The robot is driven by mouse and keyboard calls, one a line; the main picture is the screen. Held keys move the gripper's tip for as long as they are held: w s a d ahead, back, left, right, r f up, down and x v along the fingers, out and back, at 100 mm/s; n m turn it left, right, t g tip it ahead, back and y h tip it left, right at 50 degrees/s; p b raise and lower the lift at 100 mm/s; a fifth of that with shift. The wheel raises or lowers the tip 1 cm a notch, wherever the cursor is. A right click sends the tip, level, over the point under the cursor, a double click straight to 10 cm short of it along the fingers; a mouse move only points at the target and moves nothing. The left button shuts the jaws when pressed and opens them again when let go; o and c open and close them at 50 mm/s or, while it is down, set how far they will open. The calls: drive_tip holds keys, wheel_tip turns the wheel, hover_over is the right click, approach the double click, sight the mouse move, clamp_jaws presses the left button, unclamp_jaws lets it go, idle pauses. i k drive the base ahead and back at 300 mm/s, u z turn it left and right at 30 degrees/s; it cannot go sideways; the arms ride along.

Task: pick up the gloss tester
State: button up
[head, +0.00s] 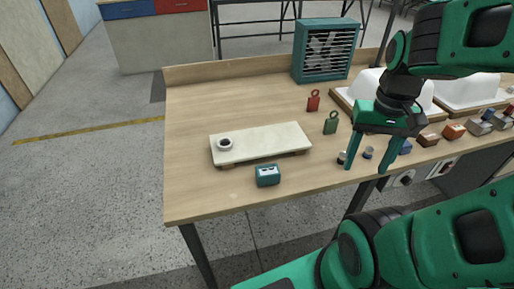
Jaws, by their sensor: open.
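A small teal box with a pale top and dark marks (267,176), which looks like the gloss tester, sits near the front edge of the wooden workbench (195,200). It stands just in front of a pale slab. My gripper (367,169) is to its right, pointing down near the bench's front edge. Its two green fingers are spread apart with nothing held between them. Two small knob-like items (368,153) show near and between the fingers; I cannot tell the height of the fingertips above the bench.
Red (313,101) and green (331,123) tags, a teal fan box (325,50), white tub shells (470,90) and several small blocks occupy the back and right. The bench's left side is clear.

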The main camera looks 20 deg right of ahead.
sight(266, 175)
drive_tip(key=z, duration=1)
drive_tip(key=k, duration=1.3)
drive_tip(key=u, duration=0.3)
drive_tip(key=i, duration=0.95)
drive_tip(key=z, duration=0.05)
